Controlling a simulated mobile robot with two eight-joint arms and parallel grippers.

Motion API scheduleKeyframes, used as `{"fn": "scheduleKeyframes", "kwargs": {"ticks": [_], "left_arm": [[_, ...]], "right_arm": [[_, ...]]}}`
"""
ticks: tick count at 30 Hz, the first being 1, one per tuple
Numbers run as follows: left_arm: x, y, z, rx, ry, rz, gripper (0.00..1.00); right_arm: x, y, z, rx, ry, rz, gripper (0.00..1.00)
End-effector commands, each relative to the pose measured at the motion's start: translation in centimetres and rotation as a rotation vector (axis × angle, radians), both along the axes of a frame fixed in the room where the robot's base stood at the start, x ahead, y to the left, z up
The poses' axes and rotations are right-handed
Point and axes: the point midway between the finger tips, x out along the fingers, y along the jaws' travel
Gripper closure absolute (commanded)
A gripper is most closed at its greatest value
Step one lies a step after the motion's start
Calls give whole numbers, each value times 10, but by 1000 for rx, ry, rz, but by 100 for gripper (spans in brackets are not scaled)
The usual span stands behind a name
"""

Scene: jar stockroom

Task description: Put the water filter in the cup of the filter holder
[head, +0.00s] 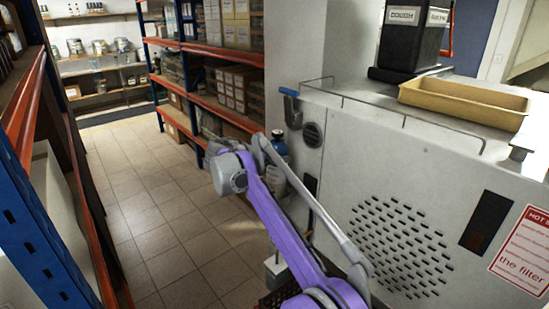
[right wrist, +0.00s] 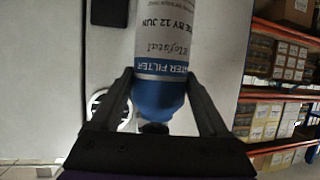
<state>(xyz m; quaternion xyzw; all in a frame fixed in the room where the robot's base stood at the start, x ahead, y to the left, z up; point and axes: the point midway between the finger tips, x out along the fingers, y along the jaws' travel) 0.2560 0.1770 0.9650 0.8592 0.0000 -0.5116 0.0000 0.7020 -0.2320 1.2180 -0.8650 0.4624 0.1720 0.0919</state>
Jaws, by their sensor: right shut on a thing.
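The water filter shows in the head view as a blue-topped cylinder (head: 279,146) beside the machine's side wall, partly hidden behind my right arm. In the right wrist view, the filter (right wrist: 160,38) has a white label, printed upside down in the picture, and a blue end (right wrist: 158,98). My right gripper (right wrist: 160,82) is shut on it near that blue end, one finger on each side. The gripper's fingers are hidden in the head view. My left gripper is out of view.
Shelving (head: 215,55) lines the back; the tiled aisle (head: 150,220) is clear.

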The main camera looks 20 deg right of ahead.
Motion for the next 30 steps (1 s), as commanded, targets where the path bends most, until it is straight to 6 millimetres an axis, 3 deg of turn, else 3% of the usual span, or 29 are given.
{"fn": "scheduleKeyframes", "kwargs": {"ticks": [8,9,12,22,30], "left_arm": [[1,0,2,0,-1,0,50],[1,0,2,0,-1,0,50],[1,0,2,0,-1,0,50],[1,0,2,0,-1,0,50],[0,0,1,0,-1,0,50]], "right_arm": [[0,0,3,-2,-2,1,100],[1,0,1,0,-2,1,20],[1,0,1,0,-2,1,2],[-1,3,4,0,-2,1,0],[-25,40,22,1,-1,5,0]]}}
